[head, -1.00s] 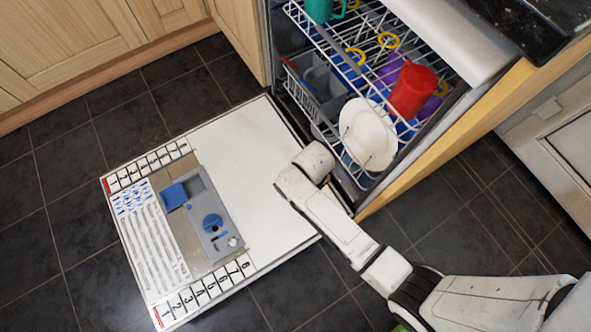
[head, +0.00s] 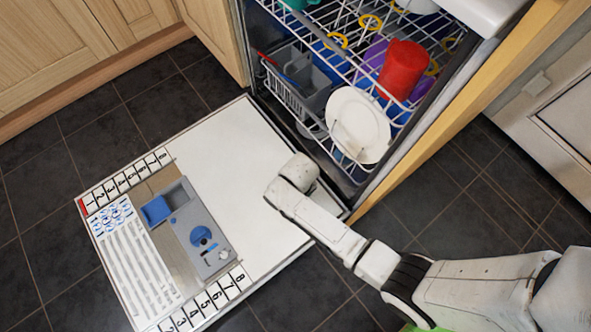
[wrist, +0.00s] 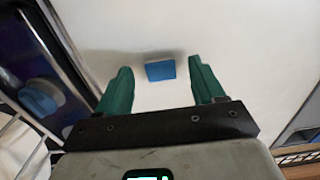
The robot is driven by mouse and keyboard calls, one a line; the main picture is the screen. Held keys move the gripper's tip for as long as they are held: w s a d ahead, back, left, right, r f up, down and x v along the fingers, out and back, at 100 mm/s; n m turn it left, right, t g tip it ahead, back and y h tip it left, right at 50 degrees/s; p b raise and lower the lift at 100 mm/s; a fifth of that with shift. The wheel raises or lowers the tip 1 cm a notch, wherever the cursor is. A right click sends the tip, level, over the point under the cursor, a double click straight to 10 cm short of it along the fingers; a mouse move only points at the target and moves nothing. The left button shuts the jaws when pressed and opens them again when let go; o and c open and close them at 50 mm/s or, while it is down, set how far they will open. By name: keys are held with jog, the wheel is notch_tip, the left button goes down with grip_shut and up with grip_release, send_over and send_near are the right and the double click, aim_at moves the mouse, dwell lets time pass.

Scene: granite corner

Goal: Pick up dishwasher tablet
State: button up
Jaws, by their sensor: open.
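The dishwasher tablet, a small blue block (wrist: 160,70), lies on a white surface in the wrist view, just beyond the space between my fingertips. My gripper (wrist: 159,66) is open, with one green finger on each side of the tablet and apart from it. A shadow lies beside the tablet. In the head view my arm reaches over the white inner face of the open dishwasher door (head: 225,150). There the arm hides the tablet and my gripper's fingers.
A grey dispenser with blue parts (head: 190,228) is set in the door. A wooden cabinet (head: 60,50) stands at upper left. Dark tiled floor surrounds the door.

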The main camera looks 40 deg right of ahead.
jog(key=shift+f, duration=0.65)
jog(key=c, duration=1.1)
